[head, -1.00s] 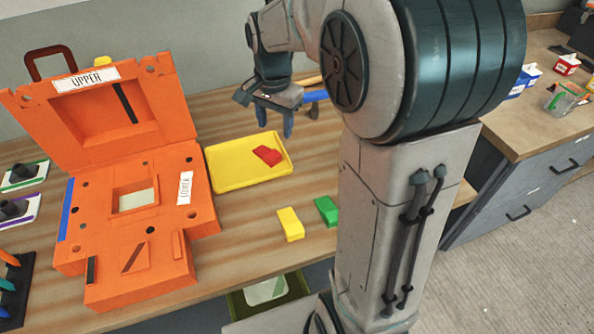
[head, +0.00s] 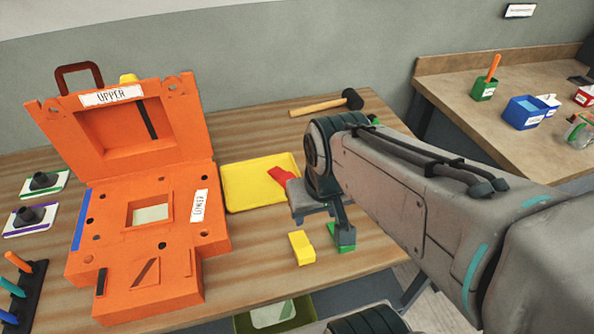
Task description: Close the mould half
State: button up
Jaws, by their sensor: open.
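The orange mould stands open on the wooden bench at left. Its upper half (head: 185,110), labelled UPPER, is raised and leans back from the hinge side, with a dark-red handle (head: 80,70) behind its top edge. The lower half (head: 115,210), labelled LOWER, lies flat with a square opening in its middle. My gripper (head: 335,228) is open, right of the mould and apart from it, above the bench near the green block. My arm hides part of the bench and of the green block.
A yellow tray (head: 240,197) with a red piece (head: 284,176) lies right of the mould. A yellow block (head: 302,248) and a green block (head: 345,249) lie near the front edge. A mallet (head: 325,104) lies at the back. Dark knobbed fixtures (head: 40,182) stand at left.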

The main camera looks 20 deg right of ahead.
aim_at(102, 132)
jog(key=k, duration=1)
jog(key=u, duration=2.2)
jog(key=i, duration=1.3)
jog(key=z, duration=2.15)
